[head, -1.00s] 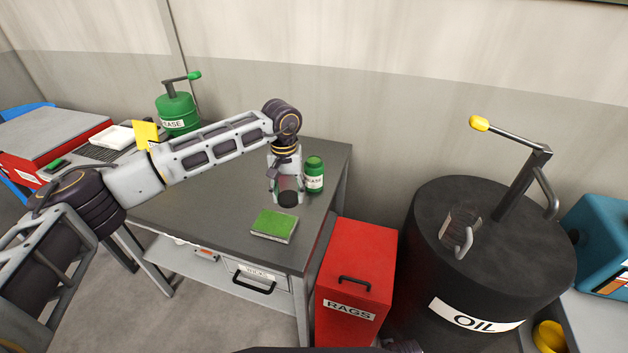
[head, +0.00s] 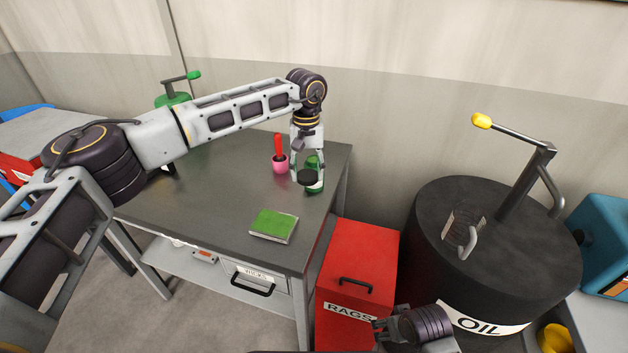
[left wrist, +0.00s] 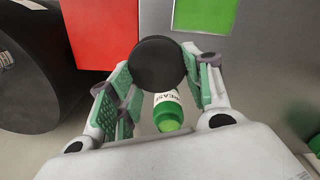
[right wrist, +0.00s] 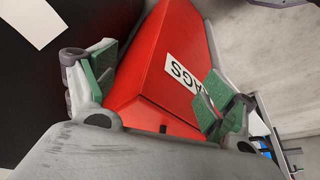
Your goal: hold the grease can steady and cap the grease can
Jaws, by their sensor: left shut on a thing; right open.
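The grease can (head: 315,188) is green with a white label and stands near the right edge of the grey table. It also shows in the left wrist view (left wrist: 168,115), partly behind a black round cap (left wrist: 158,62). My left gripper (head: 308,178) is shut on the cap (head: 307,178) and partly hides the can in the head view. I cannot tell whether cap and can touch. My right gripper (head: 378,328) is open and empty, low beside the red rags bin. Its spread fingers (right wrist: 155,90) face the bin in the right wrist view.
A green book (head: 273,225) lies at the table's front right. A pink cup (head: 280,164) with a red-handled item stands left of my left gripper. The rags bin (head: 355,270) and black oil drum (head: 490,235) stand right of the table (head: 200,210).

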